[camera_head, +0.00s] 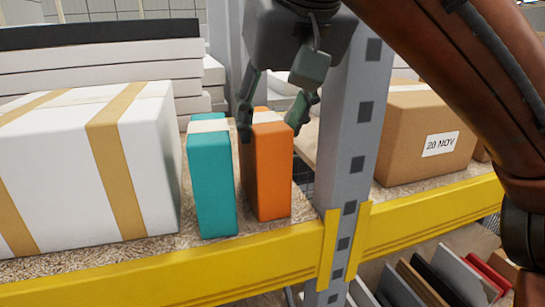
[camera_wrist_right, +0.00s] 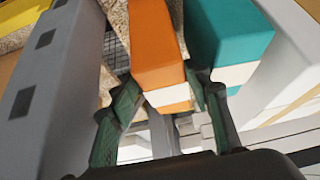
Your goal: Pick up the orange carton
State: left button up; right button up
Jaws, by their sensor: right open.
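The orange carton (camera_head: 268,172) stands upright on the shelf board, with a white band near its top. It also shows in the right wrist view (camera_wrist_right: 155,50). The teal carton (camera_head: 212,185) stands close on its left in the head view and also shows in the right wrist view (camera_wrist_right: 230,35). My right gripper (camera_head: 272,125) is open, its fingers on either side of the upper part of the orange carton. In the right wrist view my right gripper (camera_wrist_right: 160,95) has the carton's banded top between its fingers. Whether the fingers touch it, I cannot tell. My left gripper is out of view.
A grey perforated upright (camera_head: 350,130) stands just right of the orange carton. A large white box (camera_head: 65,180) with tan tape is on the left. A yellow beam (camera_head: 180,275) runs along the shelf front. A brown box (camera_head: 410,150) stands beyond the upright.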

jog(key=shift+x, duration=1.05)
jog(key=shift+w+a+f, duration=0.2)
jog(key=shift+a+f, duration=0.05)
jog(key=shift+f, duration=0.1)
jog(key=p+x, duration=0.1)
jog(key=x, duration=0.4)
jog(key=shift+w+d+p, duration=0.1)
jog(key=shift+w+p, duration=0.1)
jog(key=shift+p, duration=0.1)
jog(key=shift+s, duration=0.15)
jog(key=shift+c, duration=0.5)
jog(key=c, duration=1)
